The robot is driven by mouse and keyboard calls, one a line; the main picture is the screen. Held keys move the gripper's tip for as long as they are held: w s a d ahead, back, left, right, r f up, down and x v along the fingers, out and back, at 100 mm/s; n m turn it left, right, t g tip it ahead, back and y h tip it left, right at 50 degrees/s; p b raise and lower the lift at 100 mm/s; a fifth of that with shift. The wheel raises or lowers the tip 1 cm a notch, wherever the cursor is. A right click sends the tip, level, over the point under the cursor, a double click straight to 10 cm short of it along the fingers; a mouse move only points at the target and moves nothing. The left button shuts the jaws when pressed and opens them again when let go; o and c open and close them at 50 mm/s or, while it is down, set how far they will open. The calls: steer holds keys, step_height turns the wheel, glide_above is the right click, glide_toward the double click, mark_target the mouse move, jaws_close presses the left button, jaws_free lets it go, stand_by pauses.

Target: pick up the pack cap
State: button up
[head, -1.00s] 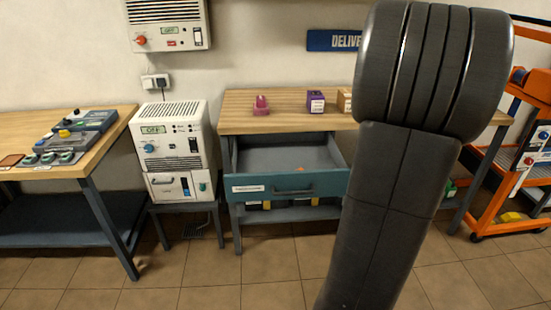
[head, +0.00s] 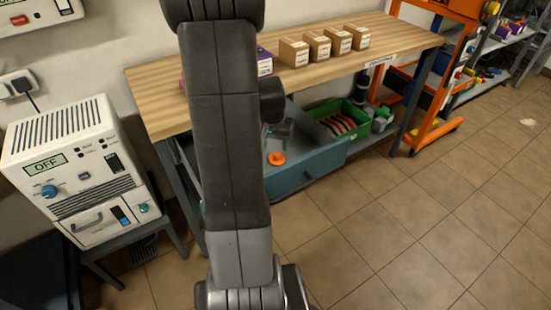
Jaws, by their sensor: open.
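A small round orange piece with a hole or dark centre (head: 277,158), which looks like the pack cap, lies in the open teal drawer (head: 312,172) under the wooden bench. My arm covers the left part of the drawer and part of the bench.
The wooden bench (head: 160,92) carries a purple box (head: 264,62) and several cardboard boxes (head: 293,52). A green crate (head: 338,122) sits right of the drawer. A white charger unit (head: 80,150) stands left, an orange rack (head: 432,85) right. The floor in front is clear.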

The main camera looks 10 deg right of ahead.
mark_target(277, 154)
steer(key=shift+d+f, duration=0.15)
steer(key=shift+f, duration=0.3)
steer(key=shift+x, duration=2.25)
steer(key=shift+c, duration=0.5)
steer(key=c, duration=0.9)
